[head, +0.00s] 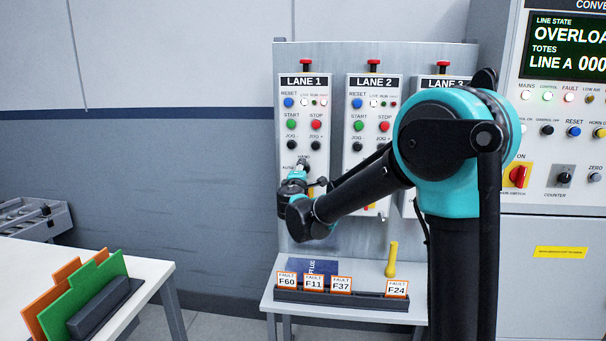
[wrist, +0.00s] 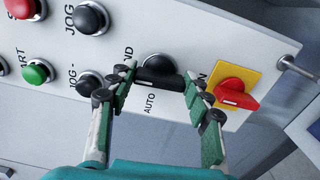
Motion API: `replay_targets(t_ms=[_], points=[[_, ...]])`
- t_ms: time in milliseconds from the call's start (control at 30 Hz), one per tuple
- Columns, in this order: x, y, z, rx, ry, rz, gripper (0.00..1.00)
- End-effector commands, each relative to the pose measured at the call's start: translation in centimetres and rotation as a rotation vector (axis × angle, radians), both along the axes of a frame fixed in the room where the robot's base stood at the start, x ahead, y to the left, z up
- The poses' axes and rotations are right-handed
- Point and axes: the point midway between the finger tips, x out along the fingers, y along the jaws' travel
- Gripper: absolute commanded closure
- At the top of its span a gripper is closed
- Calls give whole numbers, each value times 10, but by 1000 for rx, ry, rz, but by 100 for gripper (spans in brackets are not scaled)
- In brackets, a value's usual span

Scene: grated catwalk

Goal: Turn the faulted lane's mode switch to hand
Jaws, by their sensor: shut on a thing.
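The LANE 1 panel (head: 302,130) stands at the left of the panel row in the head view. Its black mode switch (wrist: 160,72) shows in the wrist view, with the AUTO label beside it and a partly hidden label ending in "ND". My gripper (wrist: 161,92) is shut on this switch, with one green-padded finger at each end of its bar. In the head view my gripper (head: 300,178) is at the lower part of the LANE 1 panel and hides much of the switch. I cannot tell which label the switch points to.
A red rotary switch (wrist: 238,95) on a yellow plate is close to the right finger. JOG buttons (wrist: 90,18) are to the left. The LANE 2 panel (head: 373,83) is beside LANE 1. Fault cards (head: 341,285) and a yellow-handled object (head: 392,260) are on the bench below.

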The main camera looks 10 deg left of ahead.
Motion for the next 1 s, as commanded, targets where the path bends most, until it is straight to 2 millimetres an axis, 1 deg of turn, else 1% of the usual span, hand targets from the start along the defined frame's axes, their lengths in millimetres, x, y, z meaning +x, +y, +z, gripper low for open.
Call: replay_targets(t_ms=[300, 700, 733, 867, 1000], points=[[0, -1, -1, 67, -1, -2, 79], [0, -1, -1, 71, -2, -2, 79], [0, -1, -1, 71, -2, -2, 47], [0, -1, -1, 70, -1, -1, 31], [0, 0, -1, 70, -1, -1, 29]])
